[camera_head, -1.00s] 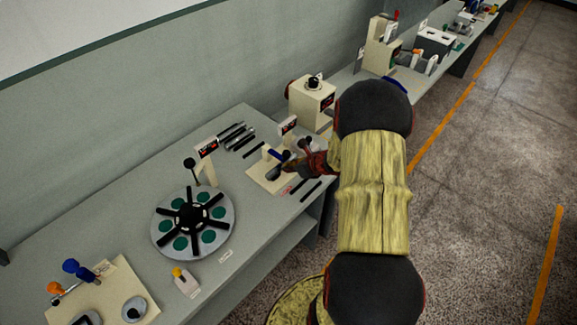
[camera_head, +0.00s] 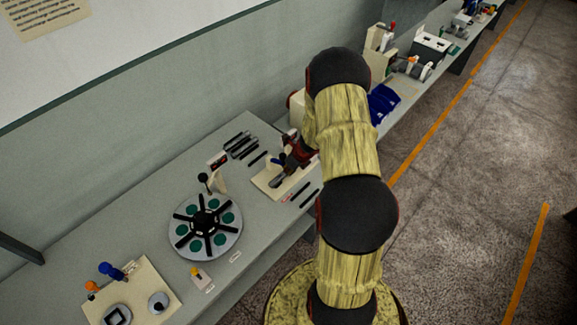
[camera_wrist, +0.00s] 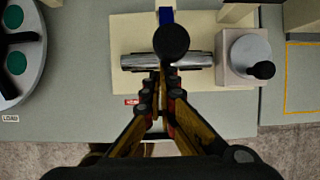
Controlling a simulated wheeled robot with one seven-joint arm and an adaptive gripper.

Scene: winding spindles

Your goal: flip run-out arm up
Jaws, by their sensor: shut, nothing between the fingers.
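In the wrist view a blue lever (camera_wrist: 166,16) ends in a round black ball (camera_wrist: 171,42); it appears to be the run-out arm. The ball overlaps the middle of a silver cylinder (camera_wrist: 140,62) lying across a cream base plate (camera_wrist: 122,35). My gripper (camera_wrist: 162,76) is shut and empty, its fingertips just below the ball and over the cylinder's near side. Whether they touch either cannot be told. In the head view my gripper (camera_head: 286,170) is over the same cream plate (camera_head: 262,180), partly hiding the fixture.
A grey block with a round top and black knob (camera_wrist: 262,70) stands right of the cylinder. A round plate with green discs (camera_head: 205,224) is to the left. Dark rods (camera_head: 240,144) lie behind the plate. A blue bin (camera_head: 382,103) is farther along the bench.

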